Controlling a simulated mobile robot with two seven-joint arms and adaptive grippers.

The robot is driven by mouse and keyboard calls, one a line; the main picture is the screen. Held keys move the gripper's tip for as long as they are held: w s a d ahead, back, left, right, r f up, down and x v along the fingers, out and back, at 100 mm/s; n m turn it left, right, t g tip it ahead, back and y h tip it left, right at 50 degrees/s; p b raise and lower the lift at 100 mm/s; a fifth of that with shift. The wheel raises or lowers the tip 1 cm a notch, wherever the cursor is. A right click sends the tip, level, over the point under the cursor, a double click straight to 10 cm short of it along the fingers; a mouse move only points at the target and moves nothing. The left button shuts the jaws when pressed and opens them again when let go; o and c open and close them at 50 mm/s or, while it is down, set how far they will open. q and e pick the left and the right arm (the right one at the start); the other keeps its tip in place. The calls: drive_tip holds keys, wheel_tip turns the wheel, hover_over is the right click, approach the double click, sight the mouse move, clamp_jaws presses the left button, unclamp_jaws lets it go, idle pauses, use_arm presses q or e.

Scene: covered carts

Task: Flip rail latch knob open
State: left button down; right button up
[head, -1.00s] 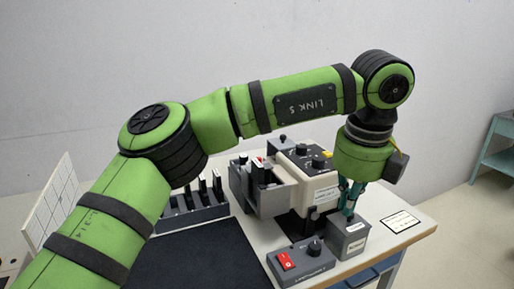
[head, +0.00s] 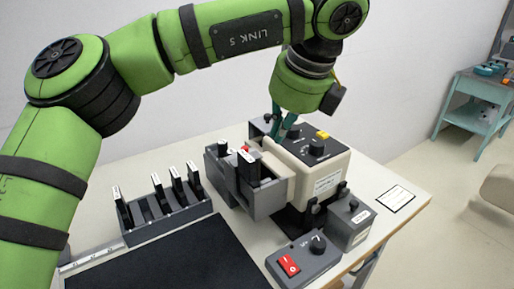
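A beige box device (head: 310,172) with a dark top stands on the table, with a black dial (head: 317,147) and a yellow part (head: 322,134) on top. A grey holder (head: 261,202) is at its left side. A small dark knob (head: 268,119) shows at the device's back left, partly hidden by my gripper; I cannot tell for certain that it is the rail latch knob, or its position. My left gripper (head: 284,133) points down there with teal fingers; whether they touch anything is unclear. My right gripper is not in view.
A grey box (head: 349,222) with a small black knob stands at the front right. A control box (head: 303,262) with a red switch is in front. A slotted rack (head: 165,215) and a black mat (head: 170,262) are at left. A teal cart (head: 476,112) stands far right.

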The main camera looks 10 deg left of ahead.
sight(255, 151)
use_arm(q)
drive_tip(key=w+a+f+p, duration=0.2)
drive_tip(key=f, duration=0.1)
drive_tip(key=w+a+f+p, duration=0.2)
drive_tip(key=f, duration=0.1)
drive_tip(key=w+a+f+p, duration=0.1)
drive_tip(key=f, duration=0.2)
drive_tip(key=shift+w+a+f+p, duration=0.2)
drive_tip(key=shift+w+a+p, duration=0.2)
drive_tip(key=shift+w+a+f+b, duration=0.15)
drive_tip(key=shift+w+a+b, duration=0.6)
drive_tip(key=shift+b, duration=0.5)
drive_tip(key=shift+w+a, duration=0.1)
drive_tip(key=shift+r, duration=0.2)
